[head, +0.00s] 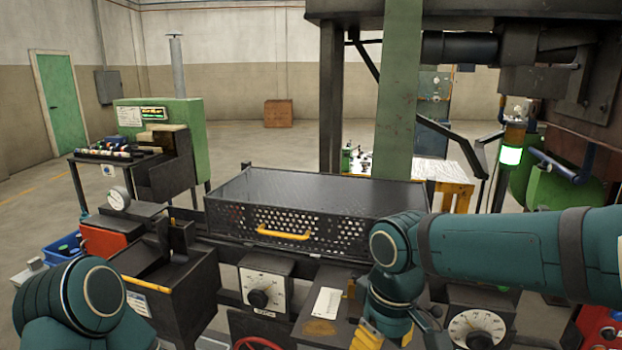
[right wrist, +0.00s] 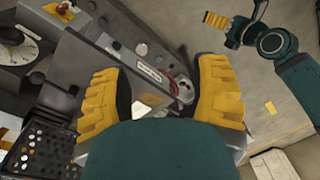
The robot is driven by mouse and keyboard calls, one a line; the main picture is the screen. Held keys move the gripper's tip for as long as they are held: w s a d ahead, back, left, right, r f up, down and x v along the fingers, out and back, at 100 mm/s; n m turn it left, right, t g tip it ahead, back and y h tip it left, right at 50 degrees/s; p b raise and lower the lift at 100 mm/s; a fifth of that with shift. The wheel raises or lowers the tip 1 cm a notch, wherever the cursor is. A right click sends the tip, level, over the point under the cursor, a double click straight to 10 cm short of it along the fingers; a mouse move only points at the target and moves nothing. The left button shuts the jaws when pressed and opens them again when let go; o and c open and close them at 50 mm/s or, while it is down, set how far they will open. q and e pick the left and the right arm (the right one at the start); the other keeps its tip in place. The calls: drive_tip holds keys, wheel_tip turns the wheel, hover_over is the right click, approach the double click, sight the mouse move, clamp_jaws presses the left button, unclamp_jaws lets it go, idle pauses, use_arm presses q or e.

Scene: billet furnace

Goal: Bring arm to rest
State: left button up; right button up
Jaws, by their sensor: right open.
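My right arm reaches in from the right in the head view, and its gripper (head: 385,338) points down over the front control panel, partly cut off by the lower edge. In the right wrist view the right gripper (right wrist: 163,98) has its two yellow fingers wide apart with nothing held between them. Parts of the panel and a pale card (right wrist: 147,107) show beyond the fingers. My left arm shows at the lower left of the head view, its gripper out of frame. The left gripper (right wrist: 232,25) shows small at the upper right of the right wrist view; its opening is unclear.
A black perforated tray (head: 330,222) with a yellow handle (head: 284,234) stands behind the panel. Dial boxes (head: 262,288) and (head: 478,326) flank the right gripper. A green post (head: 398,90) rises behind the tray. Open floor (head: 240,150) lies at the back left.

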drive_tip(key=w+a+f+m+y, duration=0.1)
drive_tip(key=w+f, duration=0.1)
drive_tip(key=f, duration=0.5)
drive_tip(key=w+a+f+m+y, duration=0.1)
drive_tip(key=w+f, duration=0.1)
drive_tip(key=f, duration=0.4)
use_arm(q)
drive_tip(key=shift+w+f+b, duration=0.15)
drive_tip(key=shift+f+b, duration=0.3)
drive_tip(key=shift+f, duration=0.1)
drive_tip(key=shift+w+f+b, duration=0.15)
drive_tip(key=shift+f+b, duration=0.25)
drive_tip(key=shift+f, duration=0.15)
use_arm(e)
drive_tip(key=s+f+m+t, duration=0.1)
drive_tip(key=s+f+m, duration=0.2)
drive_tip(key=f, duration=0.9)
drive_tip(key=s+d+f+m+t+y, duration=0.1)
drive_tip(key=s+f+m, duration=0.3)
drive_tip(key=f, duration=0.8)
drive_tip(key=shift+s+d+f, duration=0.2)
drive_tip(key=shift+s+d, duration=0.1)
drive_tip(key=shift+s, duration=0.45)
